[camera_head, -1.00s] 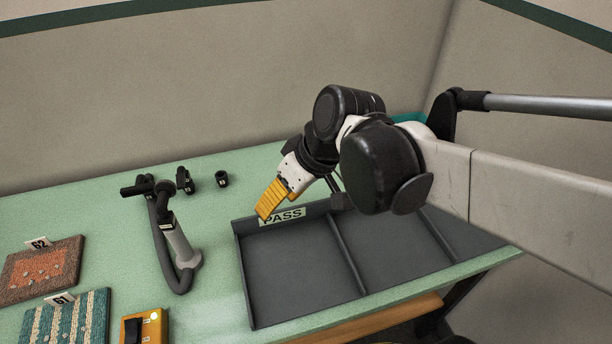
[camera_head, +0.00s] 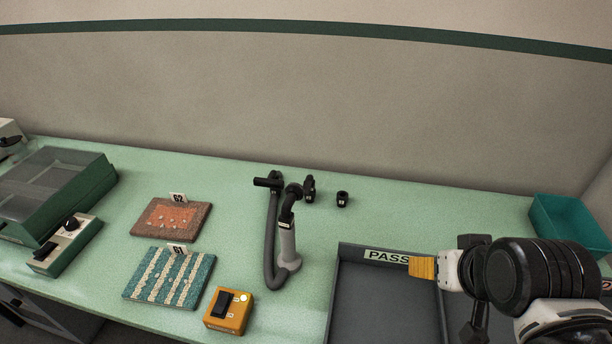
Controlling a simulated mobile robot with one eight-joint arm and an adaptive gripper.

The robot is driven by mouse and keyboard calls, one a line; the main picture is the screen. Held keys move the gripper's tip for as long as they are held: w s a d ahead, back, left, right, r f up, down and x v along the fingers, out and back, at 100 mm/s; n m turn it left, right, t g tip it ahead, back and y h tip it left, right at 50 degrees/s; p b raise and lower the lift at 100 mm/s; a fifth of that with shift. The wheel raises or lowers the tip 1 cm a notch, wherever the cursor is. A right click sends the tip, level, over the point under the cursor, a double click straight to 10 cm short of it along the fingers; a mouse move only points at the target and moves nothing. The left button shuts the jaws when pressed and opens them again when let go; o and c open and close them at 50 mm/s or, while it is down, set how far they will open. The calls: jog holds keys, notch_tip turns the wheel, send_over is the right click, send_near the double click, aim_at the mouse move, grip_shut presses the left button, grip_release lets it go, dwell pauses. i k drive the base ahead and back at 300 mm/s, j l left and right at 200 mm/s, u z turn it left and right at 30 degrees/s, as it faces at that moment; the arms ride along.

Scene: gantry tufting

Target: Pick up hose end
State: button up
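A grey hose (camera_head: 270,240) rises from beside the foot of a pale grey upright stand (camera_head: 287,243) on the green table. Its upper end meets a black fitting (camera_head: 266,182) that points left. A black curved head (camera_head: 292,192) tops the stand. My gripper (camera_head: 423,267), with yellow finger pads, is at the lower right over the PASS tray, well to the right of the hose and apart from it. The finger pads overlap in this view, so the gap between them is hidden. Nothing shows held at their tips.
Black fittings (camera_head: 342,199) stand right of the hose. The grey PASS tray (camera_head: 345,300) is at lower right, a teal bin (camera_head: 570,226) behind. Carpet samples 62 (camera_head: 150,221) and 61 (camera_head: 140,287) and a yellow switch box (camera_head: 229,311) lie left. The back of the table is mostly clear.

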aim_at(289, 259)
jog(key=u, duration=1.1)
jog(key=j, duration=0.35)
jog(key=k+j+z, duration=0.1)
jog(key=j, duration=0.25)
jog(key=k+j, duration=0.1)
jog(key=j, duration=0.2)
jog(key=j+z, duration=0.05)
